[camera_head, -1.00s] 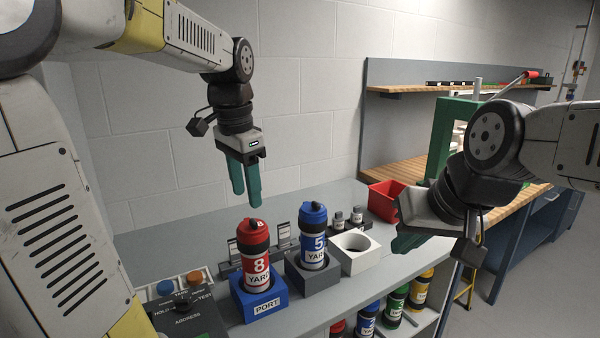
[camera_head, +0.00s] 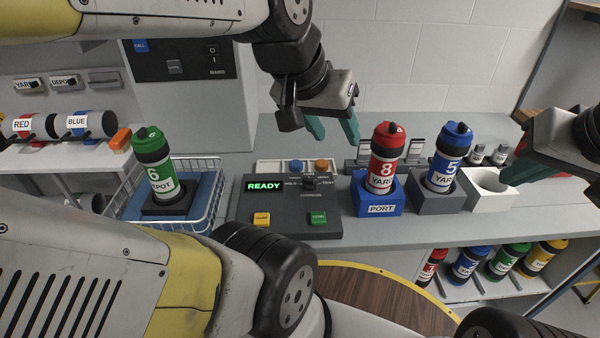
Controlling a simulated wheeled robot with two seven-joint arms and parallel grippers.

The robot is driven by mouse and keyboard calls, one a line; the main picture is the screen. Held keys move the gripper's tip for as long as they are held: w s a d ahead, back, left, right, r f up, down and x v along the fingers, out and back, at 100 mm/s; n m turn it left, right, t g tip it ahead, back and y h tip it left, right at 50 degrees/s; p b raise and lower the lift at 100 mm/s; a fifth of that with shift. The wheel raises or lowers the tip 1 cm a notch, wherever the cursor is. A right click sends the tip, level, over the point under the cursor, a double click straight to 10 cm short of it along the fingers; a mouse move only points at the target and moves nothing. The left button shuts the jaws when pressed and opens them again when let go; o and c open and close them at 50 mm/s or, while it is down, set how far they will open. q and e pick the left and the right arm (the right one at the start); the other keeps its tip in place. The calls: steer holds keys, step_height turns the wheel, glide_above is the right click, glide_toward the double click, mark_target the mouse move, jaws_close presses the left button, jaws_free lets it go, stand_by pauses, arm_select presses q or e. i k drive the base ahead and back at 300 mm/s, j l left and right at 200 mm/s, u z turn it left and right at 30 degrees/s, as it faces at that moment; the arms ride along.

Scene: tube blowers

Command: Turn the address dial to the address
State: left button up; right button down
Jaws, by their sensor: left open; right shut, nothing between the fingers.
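The address dial (camera_head: 309,183) is a small dark knob on the top of a dark grey control box on the bench. The box has a green lit display (camera_head: 265,186) reading READY, and a yellow button (camera_head: 262,219) and a green button (camera_head: 318,218) at its front. My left gripper (camera_head: 334,131) is open and empty, in the air above and behind the box, apart from the dial. My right gripper (camera_head: 527,175) is shut and empty at the right, near the white holder. The dial's exact setting is too small to read.
A red tube (camera_head: 384,160) stands in a blue PORT block (camera_head: 378,209). A blue tube (camera_head: 447,157) stands in a grey block, with an empty white holder (camera_head: 490,196) beside it. A green DEPOT tube (camera_head: 154,165) stands in a wire basket (camera_head: 215,194) at left. Blue and orange knobs sit behind the dial.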

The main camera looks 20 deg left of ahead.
mark_target(309, 184)
steer(key=j+u, duration=0.15)
steer(key=u, duration=0.3)
steer(key=k+j+u, duration=0.1)
steer(key=u, duration=0.3)
